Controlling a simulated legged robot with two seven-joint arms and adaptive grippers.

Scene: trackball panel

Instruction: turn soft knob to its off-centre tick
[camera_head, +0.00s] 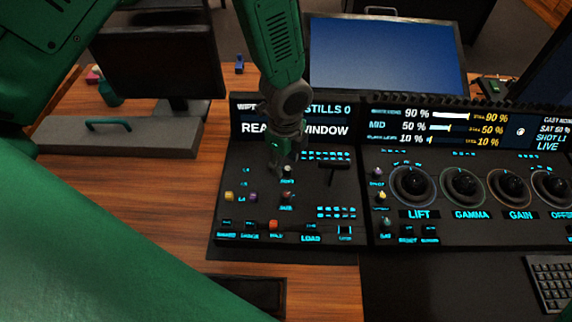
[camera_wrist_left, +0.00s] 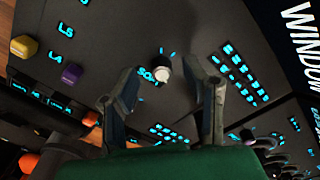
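The soft knob (camera_wrist_left: 162,66) is a small knob with a pale cap, with a partly readable blue label and blue tick marks around it. It stands on the dark left panel (camera_head: 262,213). My left gripper (camera_wrist_left: 172,84) is open. Its two dark fingers are spread, and the knob shows between and beyond their tips, apart from both. In the head view my left gripper (camera_head: 281,164) points down over the panel and largely hides the knob. The knob's exact pointer angle is too small to tell. My right gripper is not in view.
A yellow knob (camera_head: 229,196) and a purple knob (camera_head: 253,197) stand left of the gripper. A T-shaped lever (camera_head: 331,170) stands to its right. The right panel has several large dials, including the lift dial (camera_head: 414,187). Screens stand behind.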

